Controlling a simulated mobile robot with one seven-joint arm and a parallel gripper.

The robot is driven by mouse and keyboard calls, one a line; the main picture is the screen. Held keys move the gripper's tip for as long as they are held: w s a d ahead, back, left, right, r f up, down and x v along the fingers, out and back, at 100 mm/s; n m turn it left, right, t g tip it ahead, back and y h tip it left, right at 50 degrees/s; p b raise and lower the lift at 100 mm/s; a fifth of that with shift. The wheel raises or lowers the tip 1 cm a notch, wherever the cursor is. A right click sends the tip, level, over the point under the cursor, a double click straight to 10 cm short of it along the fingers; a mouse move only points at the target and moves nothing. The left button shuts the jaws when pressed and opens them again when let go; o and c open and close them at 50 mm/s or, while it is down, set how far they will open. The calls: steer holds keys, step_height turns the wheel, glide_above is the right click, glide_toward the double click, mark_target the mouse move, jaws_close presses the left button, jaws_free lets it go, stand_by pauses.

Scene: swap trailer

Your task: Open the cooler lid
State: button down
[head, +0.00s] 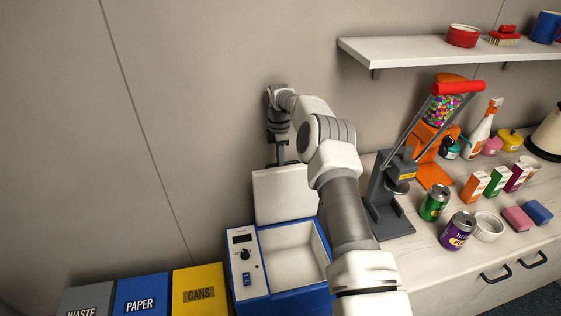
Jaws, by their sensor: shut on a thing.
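The cooler (243,295) is a blue box with a white inside and a white control panel with a knob and display. It stands on the floor against the wall, left of the counter. Its white lid (283,197) stands raised, roughly upright, at the back of the opening. The visible part of the inside looks empty; my arm hides its right side. My gripper (280,160) points down at the lid's top edge and is shut on the lid there. The fingertips are small and partly hidden.
Bins marked waste (85,300), paper (141,294) and cans (199,290) stand left of the cooler. A counter (440,269) on the right holds a grey press (385,205), cans, boxes and sponges. A wall shelf (430,47) hangs above. The wall at left is bare.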

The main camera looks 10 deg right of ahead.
steer(key=shift+s+f, duration=0.15)
steer(key=shift+f, duration=0.15)
steer(key=c, duration=0.9)
jaws_free()
steer(key=shift+r, duration=0.15)
steer(key=r+p, duration=0.2)
steer(key=r, duration=0.3)
steer(key=w+r+p, duration=0.1)
steer(key=r+p, duration=0.2)
steer(key=r, duration=0.3)
steer(key=r+p, duration=0.3)
steer(key=r, duration=0.3)
steer(key=shift+w+r, duration=0.15)
steer(key=shift+w, duration=0.2)
